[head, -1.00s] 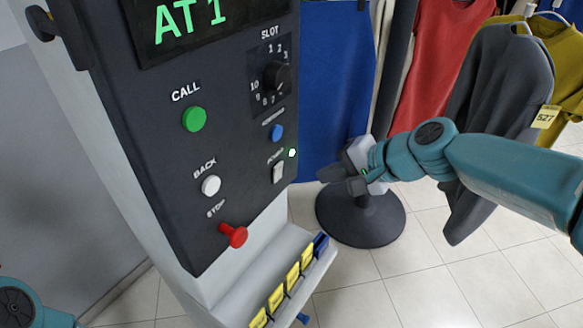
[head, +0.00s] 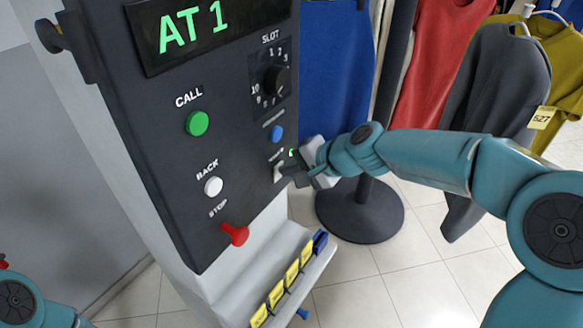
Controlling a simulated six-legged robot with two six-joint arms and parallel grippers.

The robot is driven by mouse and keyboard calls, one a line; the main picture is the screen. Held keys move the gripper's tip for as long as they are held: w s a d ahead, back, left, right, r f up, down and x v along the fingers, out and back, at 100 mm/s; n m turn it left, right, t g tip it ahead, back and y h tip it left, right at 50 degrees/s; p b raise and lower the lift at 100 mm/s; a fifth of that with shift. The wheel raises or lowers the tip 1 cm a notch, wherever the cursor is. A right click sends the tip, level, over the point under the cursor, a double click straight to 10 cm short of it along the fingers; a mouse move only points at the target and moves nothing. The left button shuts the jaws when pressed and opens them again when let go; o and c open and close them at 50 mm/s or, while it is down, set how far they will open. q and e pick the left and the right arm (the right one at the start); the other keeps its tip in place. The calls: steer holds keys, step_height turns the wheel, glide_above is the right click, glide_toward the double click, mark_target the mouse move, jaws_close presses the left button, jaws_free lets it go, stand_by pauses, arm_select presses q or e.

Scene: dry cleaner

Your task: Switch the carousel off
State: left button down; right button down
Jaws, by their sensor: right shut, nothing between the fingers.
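The carousel's dark control panel (head: 165,125) stands at the left centre, its display (head: 190,30) showing "AT 1" in green. The white power switch (head: 278,173) sits at the panel's lower right edge, partly hidden by my right gripper. A green light (head: 292,153) glows just above it. My right gripper (head: 284,172) is shut and empty, its tips at the switch; I cannot tell whether they touch it. The red stop button (head: 235,234), green call button (head: 197,123) and white back button (head: 213,186) are clear of the gripper. My left gripper is out of view.
A ledge with yellow-tagged blue clips (head: 291,279) juts out below the panel. A round black stand base (head: 365,215) is on the tiled floor behind my right gripper. Blue, red, grey and mustard garments (head: 490,90) hang at the right.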

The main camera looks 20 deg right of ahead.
steer(key=shift+w+a+r, duration=0.15)
steer(key=shift+w, duration=0.05)
steer(key=shift+r, duration=0.1)
steer(key=shift+r+p, duration=0.7)
steer(key=shift+p, duration=0.1)
